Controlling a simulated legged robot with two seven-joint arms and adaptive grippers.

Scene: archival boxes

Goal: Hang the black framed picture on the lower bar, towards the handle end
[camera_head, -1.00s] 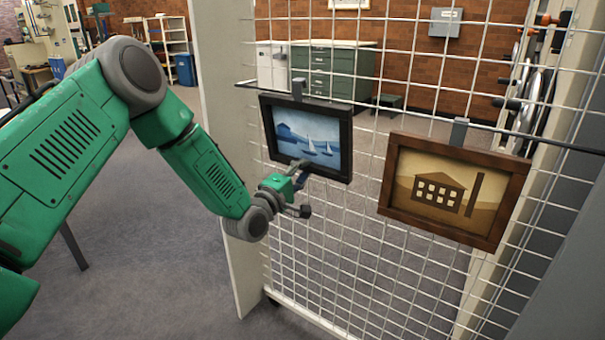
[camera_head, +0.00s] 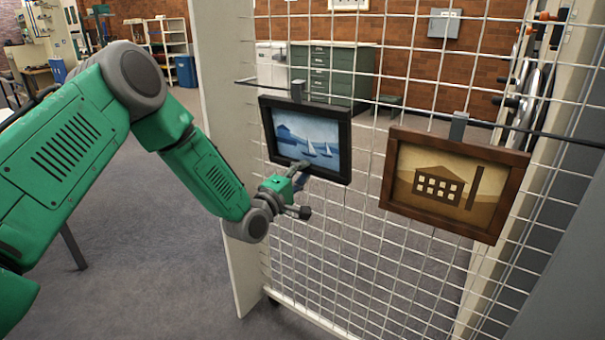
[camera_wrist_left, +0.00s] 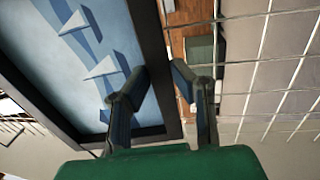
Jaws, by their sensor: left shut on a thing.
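The black framed picture (camera_head: 305,137), showing blue water and sailboats, is upright at the left of the wire mesh panel (camera_head: 345,235). A grey hook (camera_head: 298,91) on its top is at the dark bar (camera_head: 405,113); I cannot tell if it bears on it. My left gripper (camera_head: 302,188) is at the picture's lower edge, shut on its frame. In the left wrist view, one finger of the gripper (camera_wrist_left: 160,75) is over the face side of the picture (camera_wrist_left: 75,60) and the other is beyond the frame edge. My right gripper is not in view.
A brown framed picture (camera_head: 455,185) with a building on it hangs from the same bar to the right, a gap apart. Dark hand wheels (camera_head: 535,90) stand at the far right. A green cabinet (camera_head: 335,72) stands behind the mesh. The mesh below the pictures is clear.

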